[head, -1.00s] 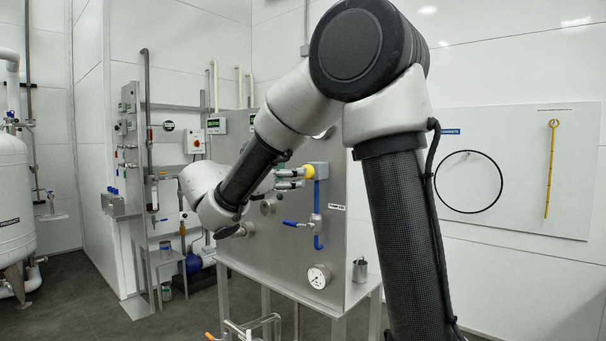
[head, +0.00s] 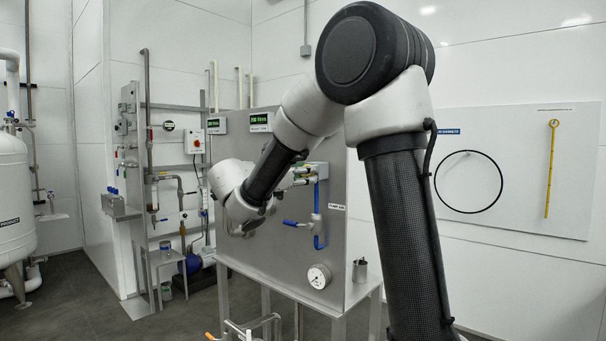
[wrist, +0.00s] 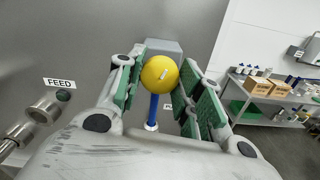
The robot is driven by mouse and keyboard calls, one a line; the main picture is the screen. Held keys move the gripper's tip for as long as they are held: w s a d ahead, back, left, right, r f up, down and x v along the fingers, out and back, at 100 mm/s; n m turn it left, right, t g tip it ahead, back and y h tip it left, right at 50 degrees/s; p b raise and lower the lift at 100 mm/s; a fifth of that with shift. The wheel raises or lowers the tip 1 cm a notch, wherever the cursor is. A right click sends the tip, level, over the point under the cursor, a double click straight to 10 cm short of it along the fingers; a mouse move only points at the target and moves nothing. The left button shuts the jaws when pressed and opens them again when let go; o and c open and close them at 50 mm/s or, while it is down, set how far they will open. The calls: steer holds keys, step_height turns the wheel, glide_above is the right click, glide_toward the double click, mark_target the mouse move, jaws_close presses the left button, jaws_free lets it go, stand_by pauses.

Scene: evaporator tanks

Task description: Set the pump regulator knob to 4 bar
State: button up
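The pump regulator knob (wrist: 160,72) is yellow and round with a short white pointer line on its face, slanting up to the right in the wrist view. It sits on a grey regulator body (wrist: 152,47), which also shows in the head view (head: 322,169), above a blue pipe. My gripper (wrist: 161,80) is open around the knob, with green pads close on its left and right; I cannot tell whether they touch it. In the head view my gripper (head: 303,177) is at the regulator and hides most of the knob. A round white gauge (head: 319,276) is lower on the panel; its reading is too small to make out.
A blue-handled valve (head: 296,223) is on the pipe below the regulator. In the wrist view, a FEED label (wrist: 60,83) and metal fittings (wrist: 44,107) are at left. A shelf with boxes (wrist: 265,88) stands far right. A metal cup (head: 360,271) is beside the panel.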

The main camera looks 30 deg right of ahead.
steer(key=n, duration=0.4)
stand_by(0.3)
steer(key=o, duration=1)
steer(key=shift+o, duration=0.2)
steer(key=shift+a, duration=0.15)
steer(key=v, duration=1.1)
steer(key=shift+s+a, duration=0.15)
steer(key=shift+a, duration=0.25)
